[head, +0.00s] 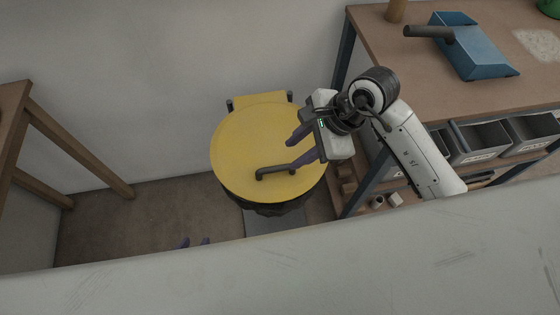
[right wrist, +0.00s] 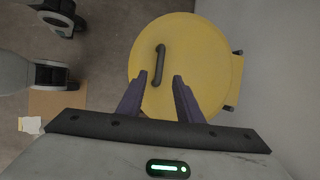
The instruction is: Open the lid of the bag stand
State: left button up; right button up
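The bag stand has a round yellow lid (head: 240,140), lying flat and closed, with a dark bar handle (head: 272,172) on top. Dark bag material (head: 268,208) shows under the lid's front edge. My right gripper (head: 291,156) is open above the right part of the lid. In the right wrist view, the lid (right wrist: 205,55) fills the middle, and the near end of the handle (right wrist: 160,62) appears between my open right fingertips (right wrist: 160,77); the height gap is unclear.
A workbench (head: 400,60) with a blue dustpan-like tray (head: 475,55) and grey bins (head: 480,138) stands at the right. A wooden table (head: 60,150) is at the left. A wall is close behind the stand. The floor (head: 140,220) left of the stand is clear.

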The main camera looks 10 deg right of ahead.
aim_at(277, 168)
jog(key=x, duration=1)
jog(key=shift+d+f, duration=0.15)
jog(key=shift+d, duration=0.1)
grip_shut()
